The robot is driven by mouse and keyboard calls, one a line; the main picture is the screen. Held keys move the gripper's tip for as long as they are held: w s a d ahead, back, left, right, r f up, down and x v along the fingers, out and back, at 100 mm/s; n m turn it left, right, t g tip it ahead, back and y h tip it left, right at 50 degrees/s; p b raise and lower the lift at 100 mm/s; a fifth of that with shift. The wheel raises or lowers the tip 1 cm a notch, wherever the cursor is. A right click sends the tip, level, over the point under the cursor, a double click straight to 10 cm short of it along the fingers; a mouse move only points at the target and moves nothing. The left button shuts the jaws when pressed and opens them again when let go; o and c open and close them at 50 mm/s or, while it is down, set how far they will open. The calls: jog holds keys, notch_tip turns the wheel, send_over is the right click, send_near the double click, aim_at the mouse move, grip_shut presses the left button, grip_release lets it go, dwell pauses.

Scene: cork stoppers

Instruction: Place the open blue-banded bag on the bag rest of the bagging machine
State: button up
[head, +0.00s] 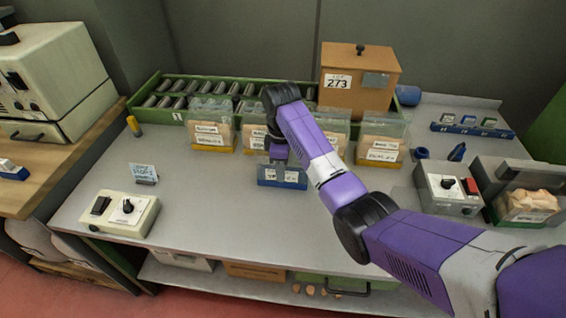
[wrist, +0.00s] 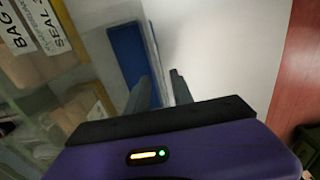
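In the head view the arm hides the fingertips. A blue piece with white labels (head: 282,178) is just below the gripper; a blue panel (wrist: 127,52) shows beside the fingers in the wrist view. At the right stands a grey box with a knob and red switch (head: 449,187), possibly the bagging machine.
Several clear bags with yellow-orange bands (head: 212,138) stand along the back. Behind them are a green tray of cylinders (head: 185,90) and a brown lot box (head: 358,82). A control box (head: 124,212) sits front left. The table (head: 215,205) is clear at centre left.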

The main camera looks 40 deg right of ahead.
aim_at(282, 187)
jog(key=shift+s+f, duration=0.15)
jog(key=shift+f, duration=1.6)
grip_shut()
